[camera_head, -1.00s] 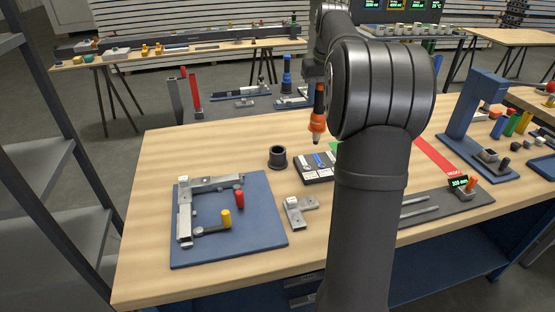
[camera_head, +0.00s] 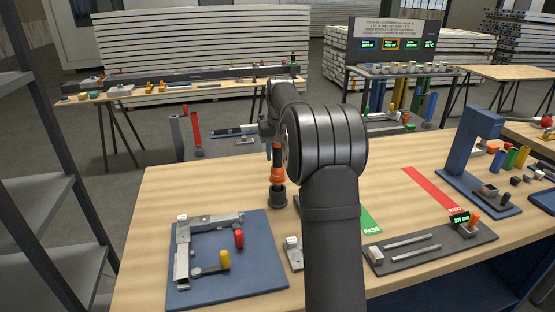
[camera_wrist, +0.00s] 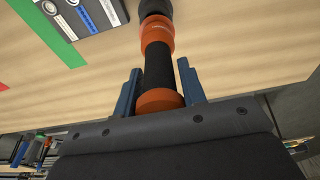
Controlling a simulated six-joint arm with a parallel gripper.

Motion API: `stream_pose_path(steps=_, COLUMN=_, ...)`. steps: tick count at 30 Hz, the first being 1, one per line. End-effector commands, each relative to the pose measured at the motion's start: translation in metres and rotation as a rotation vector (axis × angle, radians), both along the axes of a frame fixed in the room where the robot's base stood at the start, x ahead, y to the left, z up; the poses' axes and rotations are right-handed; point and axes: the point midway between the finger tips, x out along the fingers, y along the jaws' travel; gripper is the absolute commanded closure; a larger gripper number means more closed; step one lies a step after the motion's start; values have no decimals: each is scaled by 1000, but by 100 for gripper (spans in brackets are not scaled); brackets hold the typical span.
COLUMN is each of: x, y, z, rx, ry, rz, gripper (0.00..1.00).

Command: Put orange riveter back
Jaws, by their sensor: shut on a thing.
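The orange riveter (camera_head: 277,175) has a black grip and orange collars. It is upright, with its lower end at the mouth of the dark round holder cup (camera_head: 278,198); I cannot tell how deep it sits. My gripper (camera_wrist: 160,88) is shut on the riveter, which also shows between the blue fingers in the wrist view (camera_wrist: 158,65). The cup (camera_wrist: 154,8) is at the top edge there, in line with the riveter. In the head view my arm partly hides the gripper.
A blue fixture plate (camera_head: 255,275) with red and yellow handled clamps lies at the front left. A metal bracket (camera_head: 293,252) is beside it. The green PASS strip (camera_head: 370,221) and a grey gauge plate (camera_head: 430,246) lie right of my arm. A blue press stand (camera_head: 475,150) is further right.

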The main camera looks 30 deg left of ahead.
Motion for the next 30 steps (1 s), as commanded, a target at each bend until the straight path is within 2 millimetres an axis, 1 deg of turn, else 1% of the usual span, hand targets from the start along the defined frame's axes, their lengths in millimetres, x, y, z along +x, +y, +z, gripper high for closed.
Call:
stream_pose_path(steps=1, x=-1, y=-1, z=-8, rx=-2, ry=2, rz=0, gripper=82)
stream_pose_path(steps=3, x=0, y=-1, z=-19, rx=-2, ry=2, rz=0, gripper=82)
stream_pose_path(steps=5, x=0, y=-1, z=-24, rx=0, ry=0, rz=0, gripper=82)
stream_pose_path(steps=13, x=0, y=-1, z=-25, rx=1, ry=-1, rz=0, gripper=82)
stream_pose_path(steps=23, x=0, y=-1, z=-35, rx=0, ry=0, rz=0, gripper=82)
stream_pose_path(steps=24, x=0, y=-1, z=-35, rx=-1, ry=1, rz=0, gripper=55)
stream_pose_path(steps=26, x=0, y=-1, z=-35, rx=-1, ry=1, rz=0, gripper=43)
stream_pose_path(steps=27, x=0, y=-1, z=-35, rx=-1, ry=1, rz=0, gripper=41)
stream_pose_path(steps=30, x=0, y=-1, z=-35, rx=-1, ry=1, rz=0, gripper=41)
